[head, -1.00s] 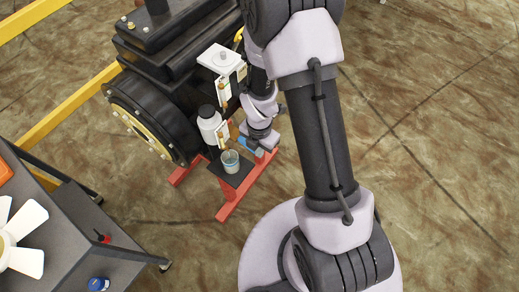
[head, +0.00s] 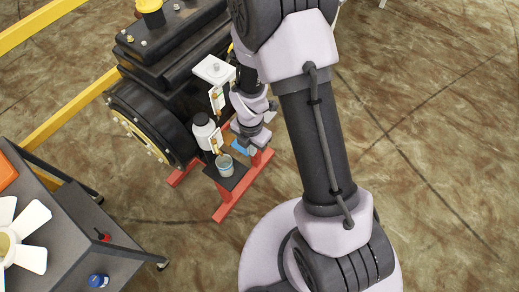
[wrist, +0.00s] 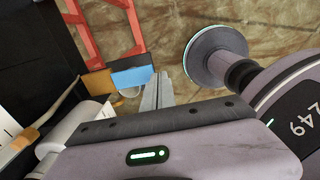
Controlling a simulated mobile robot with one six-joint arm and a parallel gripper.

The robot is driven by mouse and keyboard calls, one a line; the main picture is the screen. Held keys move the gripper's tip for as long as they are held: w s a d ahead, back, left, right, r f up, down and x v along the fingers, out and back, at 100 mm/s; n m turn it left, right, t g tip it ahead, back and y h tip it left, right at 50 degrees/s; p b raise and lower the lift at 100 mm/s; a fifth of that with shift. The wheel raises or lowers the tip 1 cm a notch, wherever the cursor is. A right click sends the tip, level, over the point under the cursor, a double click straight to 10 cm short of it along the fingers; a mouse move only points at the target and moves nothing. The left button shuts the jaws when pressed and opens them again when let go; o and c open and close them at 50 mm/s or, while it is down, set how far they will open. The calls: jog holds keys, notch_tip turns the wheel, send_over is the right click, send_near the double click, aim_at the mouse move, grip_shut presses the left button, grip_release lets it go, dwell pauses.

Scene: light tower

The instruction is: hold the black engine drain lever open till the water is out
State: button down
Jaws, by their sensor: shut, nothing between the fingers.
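The black engine (head: 165,60) stands on a red frame at the upper left of the head view. I cannot make out its black drain lever in either view; the arm and gripper cover part of that side. My gripper (head: 240,147) is beside the engine's near right side, above the red frame, with its fingers shut and empty. Its grey fingers also show in the wrist view (wrist: 157,92), beside a blue part (wrist: 132,76). A small cup (head: 225,165) stands on a black tray (head: 226,184) just left of and below the gripper. Its water level is unclear.
The red frame (head: 232,203) lies below. A dark workbench (head: 85,225) is at lower left. Open floor lies right.

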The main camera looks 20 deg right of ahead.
notch_tip(320, 180, up, 10)
jog(key=s+p, duration=0.1)
jog(key=p, duration=0.1)
jog(key=shift+s+d, duration=0.25)
jog(key=shift+d, duration=0.2)
jog(key=shift+d, duration=0.1)
dwell(0.4)
